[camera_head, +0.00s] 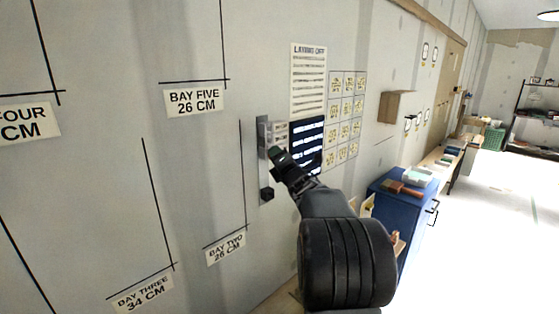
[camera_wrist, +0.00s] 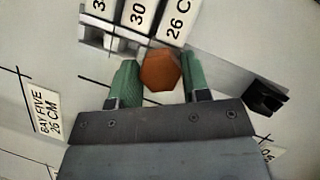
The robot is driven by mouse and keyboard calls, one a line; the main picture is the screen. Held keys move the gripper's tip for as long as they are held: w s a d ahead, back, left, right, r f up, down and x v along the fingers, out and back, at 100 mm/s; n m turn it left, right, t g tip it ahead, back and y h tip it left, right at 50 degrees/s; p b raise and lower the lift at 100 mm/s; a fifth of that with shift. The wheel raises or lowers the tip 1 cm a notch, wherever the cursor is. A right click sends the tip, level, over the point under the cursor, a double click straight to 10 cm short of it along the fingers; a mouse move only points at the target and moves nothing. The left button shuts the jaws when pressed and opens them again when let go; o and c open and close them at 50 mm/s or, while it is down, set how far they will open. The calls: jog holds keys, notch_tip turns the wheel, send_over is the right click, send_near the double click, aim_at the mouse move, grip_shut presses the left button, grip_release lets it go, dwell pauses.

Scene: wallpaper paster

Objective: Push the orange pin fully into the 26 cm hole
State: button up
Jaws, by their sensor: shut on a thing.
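The orange pin (camera_wrist: 160,70) shows its six-sided head in the wrist view. My gripper (camera_wrist: 161,78) is shut on it, with one green finger on each side. The pin lies just below the white labels, near the 26 cm label (camera_wrist: 178,20) and the 30 label (camera_wrist: 139,14). The pin's shaft and the hole behind it are hidden, so I cannot tell how deep it sits. In the head view my gripper (camera_head: 279,156) is at the grey metal plate (camera_head: 263,133) on the wall, and the pin is not visible there.
A black knob (camera_wrist: 265,97) sits to the right of my gripper, also low on the plate in the head view (camera_head: 267,195). A dark screen (camera_head: 308,138) and paper sheets hang right of the plate. A blue cabinet (camera_head: 408,215) stands further right.

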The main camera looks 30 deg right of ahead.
jog(key=shift+w+a, duration=0.1)
jog(key=shift+w, duration=0.35)
jog(key=o, duration=1.4)
jog(key=shift+s+d+b, duration=0.2)
jog(key=shift+s+b, duration=0.25)
jog(key=shift+s, duration=0.7)
jog(key=shift+s+d+b, duration=0.2)
jog(key=shift+s+b, duration=0.3)
jog(key=shift+s, duration=0.6)
jog(key=shift+s+d+b, duration=0.2)
jog(key=shift+s+b, duration=0.25)
jog(key=shift+s, duration=0.7)
